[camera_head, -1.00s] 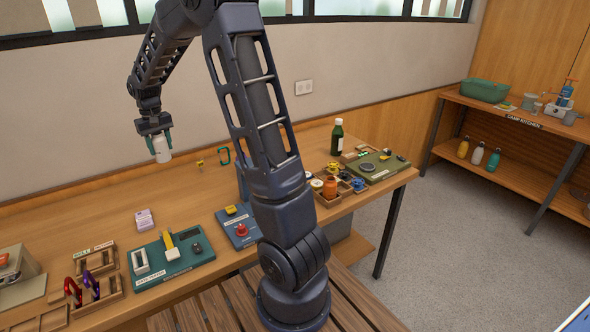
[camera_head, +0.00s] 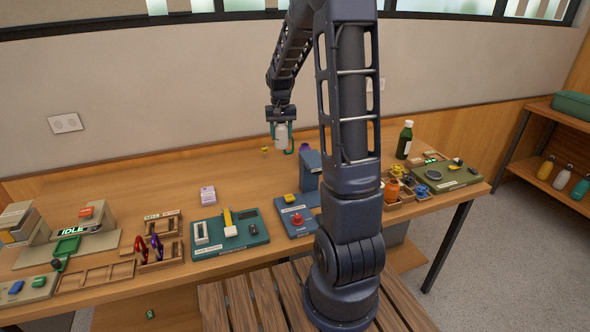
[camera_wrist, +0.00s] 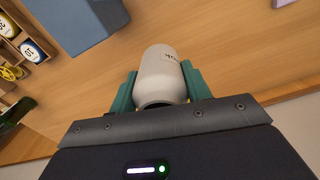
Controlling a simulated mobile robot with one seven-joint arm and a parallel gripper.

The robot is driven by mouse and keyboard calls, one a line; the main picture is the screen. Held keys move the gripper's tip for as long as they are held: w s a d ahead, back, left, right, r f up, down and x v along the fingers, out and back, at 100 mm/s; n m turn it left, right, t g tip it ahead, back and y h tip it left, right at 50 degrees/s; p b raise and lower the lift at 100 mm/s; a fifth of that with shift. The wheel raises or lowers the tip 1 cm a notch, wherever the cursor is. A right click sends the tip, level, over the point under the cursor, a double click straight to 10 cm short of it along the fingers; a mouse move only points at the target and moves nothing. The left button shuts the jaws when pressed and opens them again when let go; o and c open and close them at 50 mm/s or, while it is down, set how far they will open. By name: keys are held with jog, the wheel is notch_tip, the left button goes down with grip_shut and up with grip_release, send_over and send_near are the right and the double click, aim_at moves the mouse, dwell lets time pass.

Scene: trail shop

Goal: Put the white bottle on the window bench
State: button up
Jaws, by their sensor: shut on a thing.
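The white bottle (camera_head: 281,136) is held in my gripper (camera_head: 281,127), with its cap end hidden by the jaws. In the wrist view the bottle (camera_wrist: 161,72) sits between the two green fingers of my gripper (camera_wrist: 160,88), which touch its sides. Dark lettering shows on its side. The long wooden bench under the windows (camera_head: 150,190) lies below it. The bottle appears raised above the bench top, near its back edge; the exact gap is hard to judge.
The bench's back left is clear.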

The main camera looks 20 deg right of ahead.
notch_tip(320, 180, down, 17)
dwell(0.6)
jog(key=shift+f, duration=0.1)
jog(key=o, duration=1.1)
